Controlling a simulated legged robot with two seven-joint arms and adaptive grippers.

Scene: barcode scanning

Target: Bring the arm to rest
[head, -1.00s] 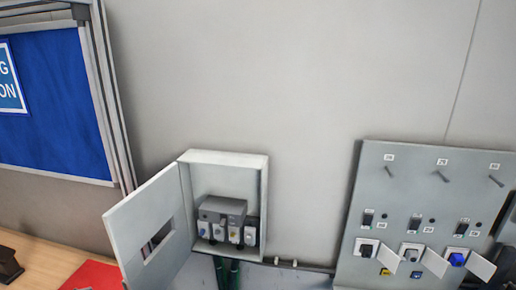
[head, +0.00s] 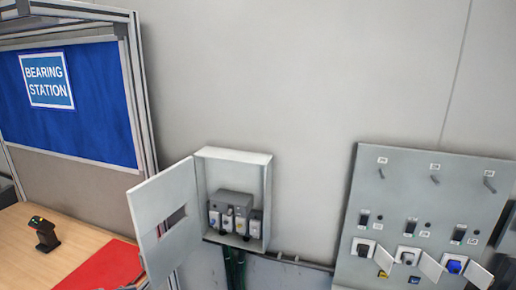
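Neither of my grippers nor my arms show in the head view. A black handheld device that looks like a barcode scanner (head: 46,233) stands upright on the wooden table (head: 25,268) at the lower left. Nothing in view is touching it.
A red sheet or folder (head: 108,268) lies on the table. A blue board with a "BEARING STATION" sign (head: 48,80) stands behind it. An open wall box (head: 232,165) has its door (head: 165,215) swung left. A grey panel (head: 400,200) with switches and open socket covers is at right.

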